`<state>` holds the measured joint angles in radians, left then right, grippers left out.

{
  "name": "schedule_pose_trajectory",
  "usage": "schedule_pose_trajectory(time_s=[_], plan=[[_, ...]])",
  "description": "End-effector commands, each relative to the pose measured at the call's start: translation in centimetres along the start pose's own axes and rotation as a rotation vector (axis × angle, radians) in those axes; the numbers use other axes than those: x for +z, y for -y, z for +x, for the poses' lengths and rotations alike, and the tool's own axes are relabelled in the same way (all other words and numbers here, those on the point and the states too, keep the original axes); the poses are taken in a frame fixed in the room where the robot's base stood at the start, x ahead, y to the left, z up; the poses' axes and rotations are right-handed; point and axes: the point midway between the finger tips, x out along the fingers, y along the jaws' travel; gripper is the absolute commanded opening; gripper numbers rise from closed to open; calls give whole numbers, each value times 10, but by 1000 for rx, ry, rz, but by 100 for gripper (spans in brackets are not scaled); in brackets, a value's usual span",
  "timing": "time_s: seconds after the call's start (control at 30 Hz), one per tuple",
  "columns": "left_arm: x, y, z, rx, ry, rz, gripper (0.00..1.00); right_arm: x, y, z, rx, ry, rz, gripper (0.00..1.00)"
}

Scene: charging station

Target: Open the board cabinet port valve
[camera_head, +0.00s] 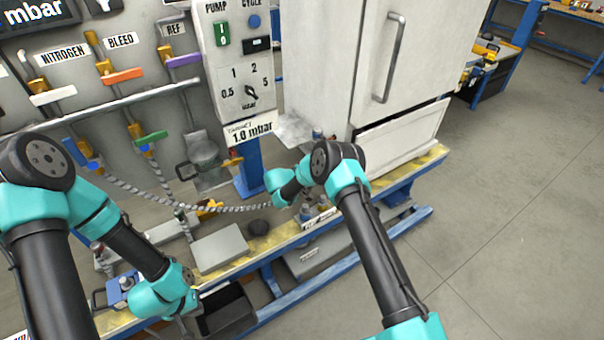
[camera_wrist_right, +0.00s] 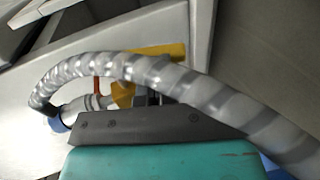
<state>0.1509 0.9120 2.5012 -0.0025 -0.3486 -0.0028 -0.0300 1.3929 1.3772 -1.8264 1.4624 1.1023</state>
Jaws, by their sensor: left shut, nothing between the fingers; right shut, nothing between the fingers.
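In the right wrist view a yellow valve handle (camera_wrist_right: 165,52) and a yellow valve body (camera_wrist_right: 122,95) show behind a striped hose (camera_wrist_right: 150,72), which partly hides them. I cannot tell whether the valve is open. The white cabinet (camera_head: 325,60) stands at the back right in the head view; its port area is mostly hidden by my right arm. My right gripper (camera_wrist_right: 155,127) is shut and empty, in front of the hose and apart from the handle as far as I can see. My left gripper is low at the left, mostly hidden behind its wrist (camera_head: 175,295).
The grey panel with orange (camera_head: 122,76), white, purple and green (camera_head: 151,138) valve handles stands at the left. The striped hose (camera_head: 150,195) hangs across the bench. A flat grey box (camera_head: 220,246) lies on the bench. Open floor (camera_head: 500,210) is at the right.

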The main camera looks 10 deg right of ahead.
Motion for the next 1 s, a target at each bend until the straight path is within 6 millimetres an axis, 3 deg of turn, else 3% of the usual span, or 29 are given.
schedule_pose_trajectory(time_s=[0.17, 1.0], plan=[[0, 0, 0, 0, 0, 1, 0, 5, 4, 16, 138, 11, 2, 0], [0, 0, 0, 0, 0, 1, 0, 4, 6, 30, 127, 10, 3, 0]])
